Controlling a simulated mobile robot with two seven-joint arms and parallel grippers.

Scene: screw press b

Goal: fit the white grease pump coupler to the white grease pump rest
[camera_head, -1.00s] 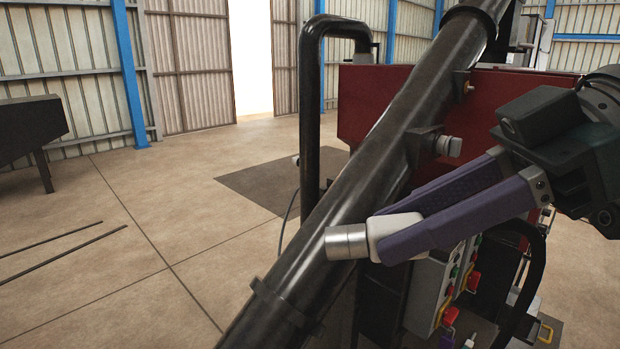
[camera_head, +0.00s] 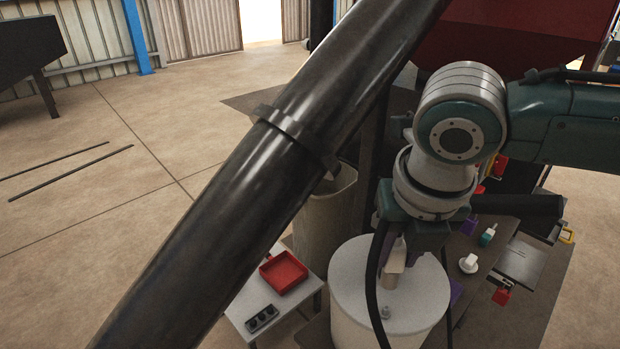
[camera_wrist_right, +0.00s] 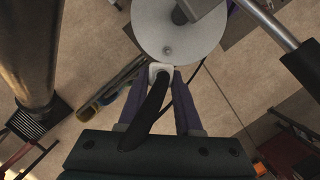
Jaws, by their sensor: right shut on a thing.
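The white coupler (camera_head: 396,258) is in my right gripper (camera_head: 397,250), over the lid of a round white drum (camera_head: 350,281). In the right wrist view the coupler's white body (camera_wrist_right: 161,69) sits between the two purple fingertips (camera_wrist_right: 162,74), with a black hose (camera_wrist_right: 148,112) running from it. A small grey stub (camera_head: 385,312) on the lid, perhaps the white grease pump rest, also shows in the wrist view (camera_wrist_right: 167,50). The coupler appears apart from this stub; the exact height gap cannot be told. My left gripper is not in view.
A thick black tube (camera_head: 250,190) crosses the head view diagonally, left of my right arm. A beige bin (camera_head: 325,215) stands behind the drum. A small white table (camera_head: 240,303) holds a red tray (camera_head: 283,272). A brown table (camera_head: 520,285) with small parts lies right.

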